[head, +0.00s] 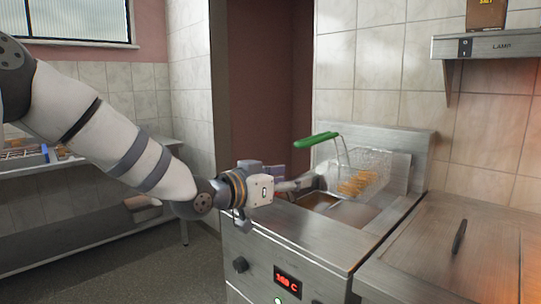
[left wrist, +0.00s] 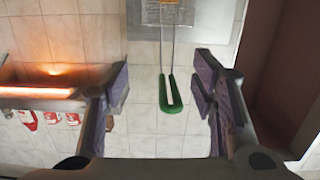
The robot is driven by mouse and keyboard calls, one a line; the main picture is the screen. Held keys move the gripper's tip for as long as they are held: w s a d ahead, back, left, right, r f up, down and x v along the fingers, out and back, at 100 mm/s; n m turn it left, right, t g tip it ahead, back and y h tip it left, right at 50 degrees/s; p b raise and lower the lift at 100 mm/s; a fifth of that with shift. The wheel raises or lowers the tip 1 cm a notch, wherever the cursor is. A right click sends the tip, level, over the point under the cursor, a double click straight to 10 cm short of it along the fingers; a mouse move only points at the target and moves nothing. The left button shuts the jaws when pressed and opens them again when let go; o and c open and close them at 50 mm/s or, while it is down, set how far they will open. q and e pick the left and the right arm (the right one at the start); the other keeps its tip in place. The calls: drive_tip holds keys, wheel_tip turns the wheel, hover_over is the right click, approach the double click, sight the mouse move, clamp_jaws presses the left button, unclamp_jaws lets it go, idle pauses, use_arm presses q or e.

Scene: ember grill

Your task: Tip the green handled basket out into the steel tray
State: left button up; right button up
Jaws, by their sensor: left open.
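The wire basket (head: 372,172) has golden pieces in it and appears over the fryer (head: 335,235) at the back. Its green handle (head: 318,138) sticks out to the left, above my left gripper (head: 300,184). In the left wrist view, my left gripper (left wrist: 160,80) is open. The green handle (left wrist: 172,95) shows between its two fingers, beyond them and nearer the right one, with no visible contact. Part of the basket (left wrist: 172,12) shows at the top edge there. I cannot make out the steel tray for certain. My right gripper is not in view.
A lamp shelf (head: 490,45) juts from the tiled wall at upper right. A steel counter with a dark handle (head: 459,236) lies right of the fryer. A side table (head: 60,163) stands at left. Red and white containers (left wrist: 28,119) show in the left wrist view.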

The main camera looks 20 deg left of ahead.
use_arm(q)
wheel_tip(320, 180, up, 6)
drive_tip(key=a+t, duration=0.1)
drive_tip(key=a, duration=0.1)
drive_tip(key=b+x, duration=0.1)
drive_tip(key=x, duration=1.1)
drive_tip(key=shift+w+d+r+m+h, duration=0.15)
drive_tip(key=shift+d+r+m+h, duration=0.05)
drive_tip(key=shift+r+m+h, duration=0.15)
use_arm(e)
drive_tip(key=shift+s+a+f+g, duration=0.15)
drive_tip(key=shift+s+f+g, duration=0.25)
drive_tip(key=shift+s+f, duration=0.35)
use_arm(q)
clamp_jaws()
wheel_tip(320, 180, up, 5)
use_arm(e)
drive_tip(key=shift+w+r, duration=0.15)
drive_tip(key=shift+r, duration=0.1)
